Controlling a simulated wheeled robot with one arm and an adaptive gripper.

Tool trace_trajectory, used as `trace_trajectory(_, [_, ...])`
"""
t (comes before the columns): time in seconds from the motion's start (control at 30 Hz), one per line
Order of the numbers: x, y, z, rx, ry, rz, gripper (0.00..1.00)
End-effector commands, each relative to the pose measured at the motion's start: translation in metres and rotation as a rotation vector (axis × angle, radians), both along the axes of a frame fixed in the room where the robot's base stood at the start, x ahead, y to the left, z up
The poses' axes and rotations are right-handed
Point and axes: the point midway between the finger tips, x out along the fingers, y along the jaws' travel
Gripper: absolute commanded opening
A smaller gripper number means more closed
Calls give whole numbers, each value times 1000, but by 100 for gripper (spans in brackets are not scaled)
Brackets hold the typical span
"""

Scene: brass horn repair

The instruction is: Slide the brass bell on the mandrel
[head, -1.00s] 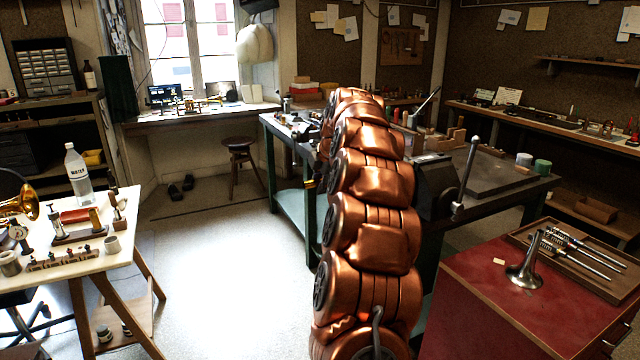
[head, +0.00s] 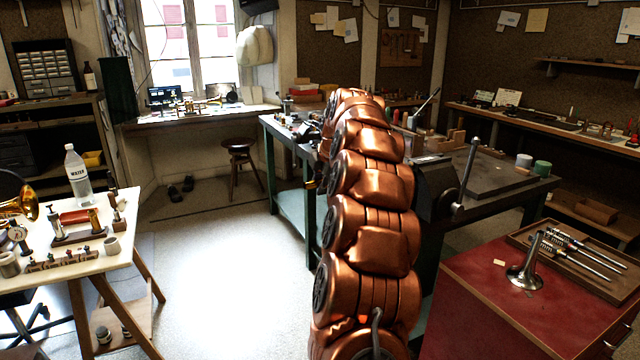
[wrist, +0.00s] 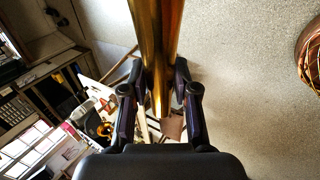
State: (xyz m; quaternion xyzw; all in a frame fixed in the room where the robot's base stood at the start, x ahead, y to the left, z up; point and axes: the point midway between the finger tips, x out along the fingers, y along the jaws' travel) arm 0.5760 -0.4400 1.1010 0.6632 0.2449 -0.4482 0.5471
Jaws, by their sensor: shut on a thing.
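My gripper (wrist: 158,95) is shut on the brass bell (wrist: 157,45), whose golden tube runs up out of the top of the wrist view between the fingers. The bell's flare is not visible there. In the head view my copper arm hides the gripper and the bell. A dark vise (head: 436,188) with an upright steel handle stands at the workbench edge, right of my arm. A slanted steel rod (head: 430,99) rises behind it; I cannot tell whether this is the mandrel.
A red cabinet (head: 470,295) at the right carries a silver flared piece (head: 526,268) and a wooden tray. A white table (head: 75,262) with a bottle and small parts stands at the left. A stool (head: 238,148) stands before the window bench.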

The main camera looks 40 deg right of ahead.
Motion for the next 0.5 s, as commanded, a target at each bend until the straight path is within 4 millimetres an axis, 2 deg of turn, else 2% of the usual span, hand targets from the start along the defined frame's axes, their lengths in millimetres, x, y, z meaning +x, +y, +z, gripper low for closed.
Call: trace_trajectory(0.5, [-5,-16,0,0,0,-1,0])
